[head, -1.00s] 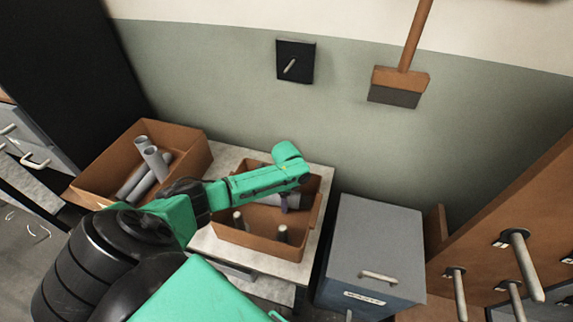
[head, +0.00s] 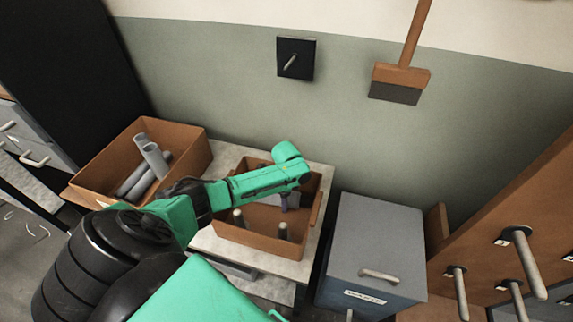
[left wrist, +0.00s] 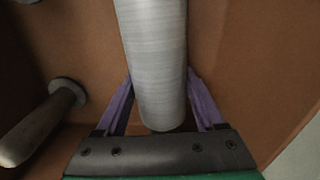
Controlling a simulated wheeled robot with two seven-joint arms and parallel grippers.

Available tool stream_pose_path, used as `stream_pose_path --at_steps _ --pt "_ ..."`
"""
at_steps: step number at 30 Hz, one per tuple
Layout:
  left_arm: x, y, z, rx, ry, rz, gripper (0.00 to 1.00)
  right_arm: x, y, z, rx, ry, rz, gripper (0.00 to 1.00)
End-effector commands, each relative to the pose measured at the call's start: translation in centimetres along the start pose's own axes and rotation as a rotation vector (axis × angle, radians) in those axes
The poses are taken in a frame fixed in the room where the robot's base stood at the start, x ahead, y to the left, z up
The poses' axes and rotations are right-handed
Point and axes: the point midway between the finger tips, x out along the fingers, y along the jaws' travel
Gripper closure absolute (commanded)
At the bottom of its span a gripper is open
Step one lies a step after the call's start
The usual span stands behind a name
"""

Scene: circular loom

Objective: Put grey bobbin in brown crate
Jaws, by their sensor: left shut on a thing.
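My left gripper (head: 287,203) is inside or just over the brown crate (head: 252,241) with upright pegs on the worktop. In the left wrist view its two purple fingers (left wrist: 160,100) are shut on a grey bobbin (left wrist: 155,55), one on each side. The bobbin lies lengthwise from the palm towards the top of that view, with the brown crate's surface (left wrist: 235,70) behind it. In the head view the forearm and wrist hide the bobbin. I cannot tell if it touches the crate. My right gripper is not in view.
Two pale pegs stand in the crate, a left one (head: 239,218) and a right one (head: 283,231); a peg (left wrist: 45,125) shows beside the bobbin. Another brown box (head: 95,165) holds several grey bobbins (head: 150,165). A grey cabinet (head: 375,240) and pegged board (head: 530,210) stand right.

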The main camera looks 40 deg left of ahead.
Motion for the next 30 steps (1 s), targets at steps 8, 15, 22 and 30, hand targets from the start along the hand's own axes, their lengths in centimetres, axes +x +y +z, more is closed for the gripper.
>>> stream_pose_path --at_steps 8,15,22,30 --pt "1.6 0.6 0.0 0.000 0.000 0.012 1.00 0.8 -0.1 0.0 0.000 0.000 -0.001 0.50" --pt "1.9 0.7 -0.1 -0.001 0.002 0.016 1.00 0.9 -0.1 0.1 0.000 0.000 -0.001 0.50" --pt "1.9 0.8 -0.2 -0.001 0.003 0.017 0.00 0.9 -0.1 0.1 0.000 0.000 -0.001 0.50" --pt "2.0 0.8 -0.2 -0.001 0.003 0.018 0.00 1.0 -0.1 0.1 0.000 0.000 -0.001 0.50"
